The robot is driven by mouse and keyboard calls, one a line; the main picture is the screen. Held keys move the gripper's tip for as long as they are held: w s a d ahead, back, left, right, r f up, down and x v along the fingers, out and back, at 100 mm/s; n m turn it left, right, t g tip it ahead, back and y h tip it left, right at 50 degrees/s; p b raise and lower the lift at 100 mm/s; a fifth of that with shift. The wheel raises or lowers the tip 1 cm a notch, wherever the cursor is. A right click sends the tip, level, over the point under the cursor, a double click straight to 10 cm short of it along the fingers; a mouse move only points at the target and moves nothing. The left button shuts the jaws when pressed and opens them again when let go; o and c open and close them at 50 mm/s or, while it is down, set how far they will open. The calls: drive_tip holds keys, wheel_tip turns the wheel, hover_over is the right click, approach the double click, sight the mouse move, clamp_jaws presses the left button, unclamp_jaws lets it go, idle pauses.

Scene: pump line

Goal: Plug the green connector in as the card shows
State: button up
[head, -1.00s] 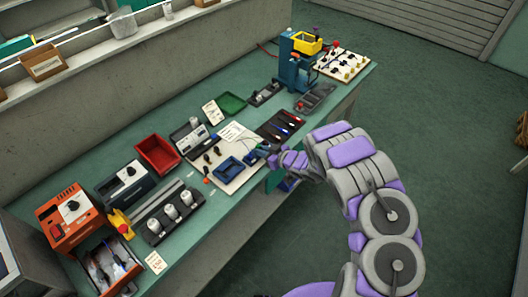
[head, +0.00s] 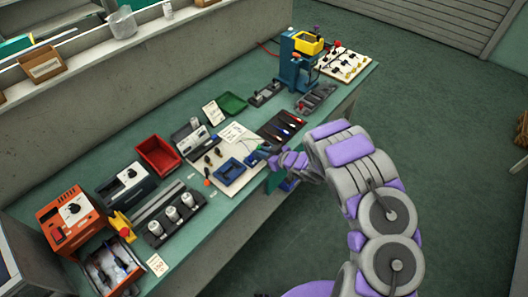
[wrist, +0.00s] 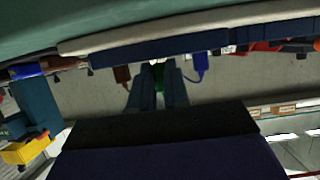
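My gripper (wrist: 158,88) is at the bench's front edge, beside the blue housing, and also shows small in the head view (head: 268,157). In the wrist view a green connector (wrist: 158,74) is between its two dark fingers, which look closed on it. The green connector points at the edge of the dark blue housing (wrist: 150,47); whether it is seated cannot be told. A brown connector (wrist: 122,75) and a blue connector (wrist: 198,68) with a looping cable sit at the same edge, on either side. The blue housing (head: 230,169) lies on a pale board.
A black tray with coloured pens or tools (head: 280,130) lies behind my gripper. A red bin (head: 158,153), white cylinders (head: 171,215) and a blue-yellow machine (head: 298,62) stand along the bench.

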drive_tip(key=shift+s+a+f+g, duration=0.1)
drive_tip(key=shift+s+f+g, duration=0.2)
drive_tip(key=shift+s, duration=0.15)
drive_tip(key=shift+r+p, duration=0.4)
drive_tip(key=shift+w+r+p, duration=0.2)
drive_tip(key=shift+r+p, duration=0.1)
drive_tip(key=shift+r, duration=0.35)
drive_tip(key=shift+w+r+p, duration=0.2)
drive_tip(key=shift+r+p, duration=0.05)
drive_tip(key=shift+r, duration=0.4)
drive_tip(key=o, duration=0.6)
drive_tip(key=shift+r, duration=0.2)
wheel_tip(320, 180, up, 3)
drive_tip(key=shift+f+p, duration=0.1)
drive_tip(key=shift+p, duration=1.15)
